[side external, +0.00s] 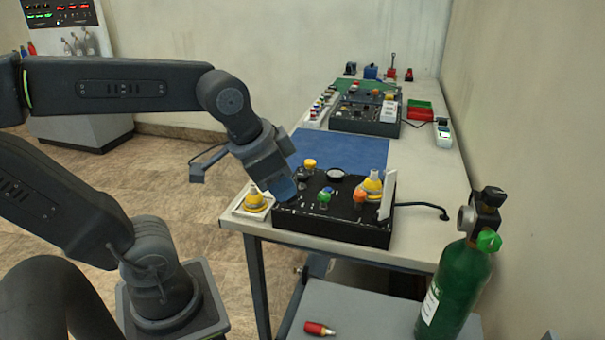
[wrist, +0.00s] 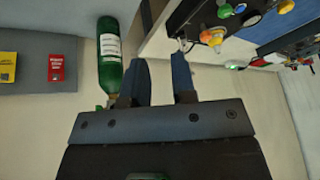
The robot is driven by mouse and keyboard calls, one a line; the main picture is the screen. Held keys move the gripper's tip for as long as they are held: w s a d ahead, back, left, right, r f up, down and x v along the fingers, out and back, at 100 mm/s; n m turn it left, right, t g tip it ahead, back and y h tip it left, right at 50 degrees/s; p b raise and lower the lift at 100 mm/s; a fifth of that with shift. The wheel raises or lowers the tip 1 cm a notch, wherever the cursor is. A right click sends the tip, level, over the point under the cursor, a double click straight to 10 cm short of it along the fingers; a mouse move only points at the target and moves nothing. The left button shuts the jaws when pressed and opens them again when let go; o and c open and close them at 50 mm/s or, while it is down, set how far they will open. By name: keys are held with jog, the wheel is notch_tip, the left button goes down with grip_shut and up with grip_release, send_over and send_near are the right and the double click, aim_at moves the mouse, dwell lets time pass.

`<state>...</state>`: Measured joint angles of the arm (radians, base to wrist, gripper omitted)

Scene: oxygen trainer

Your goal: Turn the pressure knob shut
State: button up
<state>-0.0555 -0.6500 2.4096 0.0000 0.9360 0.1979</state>
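A black control box (side external: 330,230) sits on the near end of the bench, with a green knob (side external: 324,196), an orange knob (side external: 359,194) and a yellow knob (side external: 309,163) on top. A green oxygen cylinder (side external: 453,290) stands to the right with a green knob (side external: 489,241) at its neck. I cannot tell which is the pressure knob. My gripper (side external: 284,192) is over the box's left side in the side view. In the wrist view, my gripper (wrist: 160,62) has its two fingers apart with nothing between them. The box's orange knob (wrist: 212,36) shows beyond the fingers at upper right.
A white pad with a yellow part (side external: 256,202) lies left of the box. A white upright card (side external: 387,198) stands at its right. A blue mat (side external: 345,150) and a second box (side external: 365,120) lie farther back. A red item (side external: 319,328) lies on the low grey surface.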

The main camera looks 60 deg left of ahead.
jog(key=o, duration=0.5)
jog(key=w+a+m, duration=0.1)
jog(key=w+a, duration=0.1)
jog(key=w+a+r+m+g, duration=0.1)
jog(key=w+a+m, duration=0.1)
jog(key=w, duration=0.1)
jog(key=w+a+r+m+g, duration=0.1)
jog(key=w+a+m, duration=0.1)
jog(key=shift+w+a+y, duration=0.15)
jog(key=shift+w+y, duration=0.15)
jog(key=shift+w, duration=0.05)
jog(key=shift+c, duration=0.2)
jog(key=shift+o, duration=1.2)
jog(key=w+a+m+g, duration=0.1)
jog(key=w+a+m, duration=0.2)
jog(key=w+a, duration=0.1)
jog(key=shift+a+f+m, duration=0.2)
jog(key=shift+a+m, duration=0.1)
jog(key=shift+a, duration=0.3)
jog(key=m+g, duration=0.2)
jog(key=m, duration=0.5)
send_over(303, 175)
notch_tip(303, 175, down, 4)
jog(key=shift+h, duration=0.4)
notch_tip(303, 175, down, 14)
jog(key=shift+a, duration=0.1)
jog(key=c, duration=0.9)
